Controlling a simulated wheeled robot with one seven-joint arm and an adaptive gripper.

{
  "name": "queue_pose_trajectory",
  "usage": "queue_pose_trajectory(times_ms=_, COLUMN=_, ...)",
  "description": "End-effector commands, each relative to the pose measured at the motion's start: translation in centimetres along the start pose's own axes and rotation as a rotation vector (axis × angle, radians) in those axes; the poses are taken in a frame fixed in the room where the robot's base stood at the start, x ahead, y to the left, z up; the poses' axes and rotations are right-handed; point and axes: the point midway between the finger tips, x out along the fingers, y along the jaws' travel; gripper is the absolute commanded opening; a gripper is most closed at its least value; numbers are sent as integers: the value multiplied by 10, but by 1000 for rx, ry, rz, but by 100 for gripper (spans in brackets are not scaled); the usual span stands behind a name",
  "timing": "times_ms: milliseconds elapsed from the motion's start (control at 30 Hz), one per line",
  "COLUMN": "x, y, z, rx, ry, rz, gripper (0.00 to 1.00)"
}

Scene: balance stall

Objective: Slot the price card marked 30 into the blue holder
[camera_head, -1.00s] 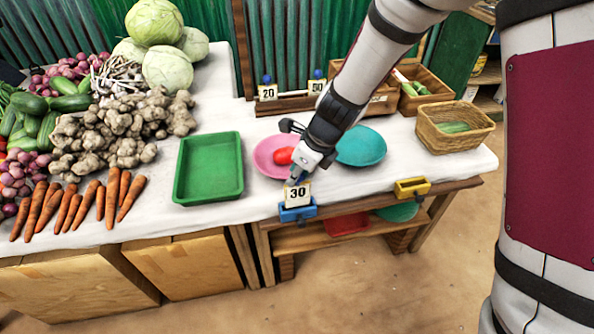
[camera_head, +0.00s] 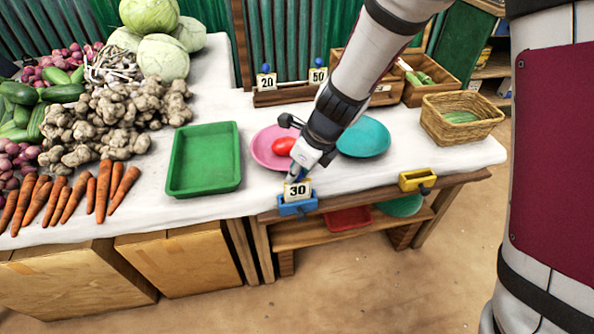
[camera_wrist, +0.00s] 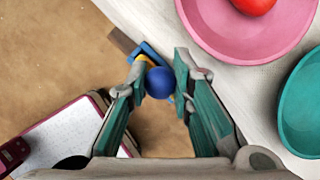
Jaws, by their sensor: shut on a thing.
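The price card marked 30 (camera_head: 297,190) is upright at the table's front edge, its lower edge meeting the blue holder (camera_head: 298,209). I cannot tell whether that edge is inside the slot or just above it. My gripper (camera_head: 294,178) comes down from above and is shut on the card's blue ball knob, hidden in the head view. In the wrist view the knob (camera_wrist: 159,82) sits between the two fingers of my gripper (camera_wrist: 161,76). Part of the blue holder (camera_wrist: 150,52) shows beyond it there; the card face is hidden.
A yellow holder (camera_head: 416,180) is fixed on the front edge to the right. Cards 20 (camera_head: 266,83) and 50 (camera_head: 317,76) stand in a wooden rack behind. A pink plate (camera_head: 263,152), a teal plate (camera_head: 371,139) and a green tray (camera_head: 175,178) lie near my arm.

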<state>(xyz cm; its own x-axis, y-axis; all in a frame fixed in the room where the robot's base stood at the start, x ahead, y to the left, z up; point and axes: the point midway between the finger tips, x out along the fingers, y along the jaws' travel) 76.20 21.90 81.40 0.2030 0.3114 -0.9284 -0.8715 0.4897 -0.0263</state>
Motion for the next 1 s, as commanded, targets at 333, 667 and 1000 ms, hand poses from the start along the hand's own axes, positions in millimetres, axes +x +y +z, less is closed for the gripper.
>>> queue_pose_trajectory(times_ms=333, x=0, y=0, z=0, rx=5, ry=-1, rz=-2, gripper=0)
queue_pose_trajectory(times_ms=667, x=0, y=0, z=0, rx=4, ry=-1, rz=-2, gripper=45)
queue_pose_trajectory(times_ms=1000, x=1, y=0, z=0, rx=4, ry=-1, rz=-2, gripper=68)
